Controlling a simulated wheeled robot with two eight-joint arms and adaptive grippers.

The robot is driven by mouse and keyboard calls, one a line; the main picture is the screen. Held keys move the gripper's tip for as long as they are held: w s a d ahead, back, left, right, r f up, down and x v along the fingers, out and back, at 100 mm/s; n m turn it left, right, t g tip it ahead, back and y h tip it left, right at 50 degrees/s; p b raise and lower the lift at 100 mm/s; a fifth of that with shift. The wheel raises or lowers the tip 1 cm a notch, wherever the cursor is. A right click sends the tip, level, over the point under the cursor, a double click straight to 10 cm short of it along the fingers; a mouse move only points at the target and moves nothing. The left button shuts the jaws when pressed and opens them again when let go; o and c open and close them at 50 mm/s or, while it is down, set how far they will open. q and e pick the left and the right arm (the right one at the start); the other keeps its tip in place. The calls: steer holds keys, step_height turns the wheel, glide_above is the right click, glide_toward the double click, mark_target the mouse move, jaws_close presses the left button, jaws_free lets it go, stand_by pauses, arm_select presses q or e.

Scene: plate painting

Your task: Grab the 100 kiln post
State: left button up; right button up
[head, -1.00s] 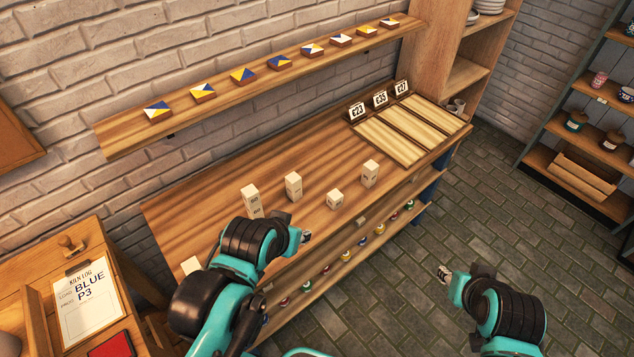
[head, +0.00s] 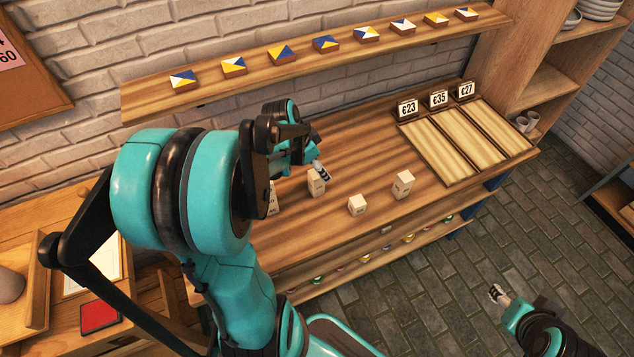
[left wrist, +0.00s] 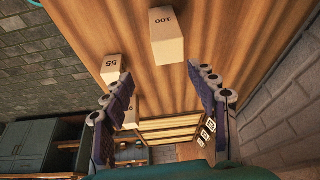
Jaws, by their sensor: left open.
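The 100 kiln post, a pale rectangular block with "100" on its top, shows in the left wrist view (left wrist: 167,38), beyond and between my open fingers. In the head view it appears to be the block (head: 316,187) just below my left gripper (head: 321,171); its label is unreadable there. My left gripper also shows in the left wrist view (left wrist: 160,97), open and empty, with the post apart from the fingertips. My right gripper (head: 496,292) is low at the right, over the floor, away from the posts; its jaws are too small to judge.
A shorter post marked 55 (left wrist: 111,72) stands near the 100 post. Another post (head: 403,185) stands to the right, and one (head: 273,199) is partly hidden by my left arm. Slatted trays (head: 440,152) lie at right. A tile shelf (head: 340,52) runs above the bench.

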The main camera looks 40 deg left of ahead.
mark_target(315, 172)
arm_select(q)
steer(key=shift+a+f, duration=0.95)
steer(key=shift+a, duration=0.15)
steer(key=f, duration=0.1)
steer(key=f+b, duration=0.1)
steer(key=shift+w+d+f+m, duration=0.15)
steer(key=shift+w+f+m, duration=0.15)
steer(key=shift+w, duration=0.05)
steer(key=b+x, duration=0.1)
steer(key=x, duration=0.1)
steer(key=b+x, duration=0.1)
steer(key=x, duration=0.1)
steer(key=shift+d+f+b, duration=0.25)
steer(key=shift+d+b, duration=0.05)
steer(key=shift+b, duration=0.1)
steer(key=shift+w+f, duration=0.1)
steer(key=shift+f, duration=0.15)
steer(key=shift+r, duration=0.1)
steer(key=c, duration=0.3)
jaws_close()
